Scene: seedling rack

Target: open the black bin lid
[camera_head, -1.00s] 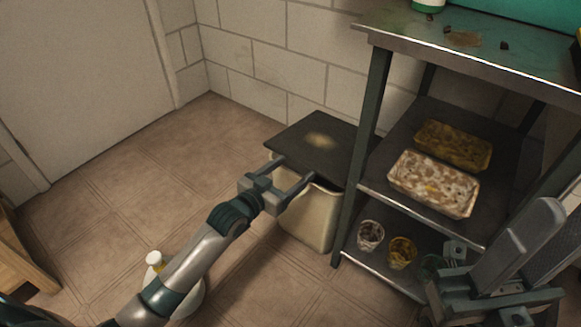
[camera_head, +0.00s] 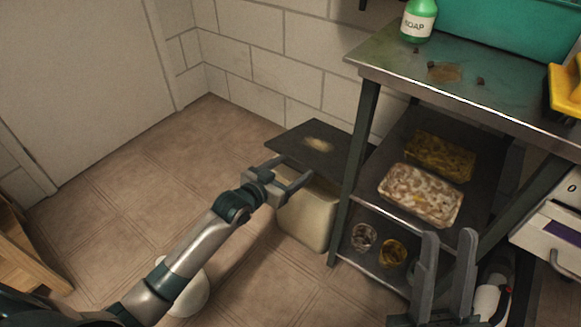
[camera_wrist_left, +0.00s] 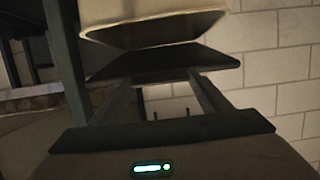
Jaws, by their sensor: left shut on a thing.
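The beige bin (camera_head: 306,216) stands on the floor left of the metal rack. Its black lid (camera_head: 335,157), with a pale patch on top, lies over it at a tilt. In the left wrist view, a dark gap shows between the lid (camera_wrist_left: 165,66) and the bin's rim (camera_wrist_left: 150,35), so the lid's near edge is apart from the bin. My left gripper (camera_head: 297,178) is shut on the lid's near edge; its fingers also show in the left wrist view (camera_wrist_left: 165,88). My right gripper (camera_head: 449,240) is open, its fingers upright and apart, in front of the rack's lower shelf.
The metal rack (camera_head: 352,200) stands close on the bin's right. It holds two seedling trays (camera_head: 420,194), small cups (camera_head: 392,252) and a green soap bottle (camera_head: 419,20). A tiled wall (camera_head: 300,55) is behind the bin. The floor (camera_head: 150,170) to the left is mostly clear.

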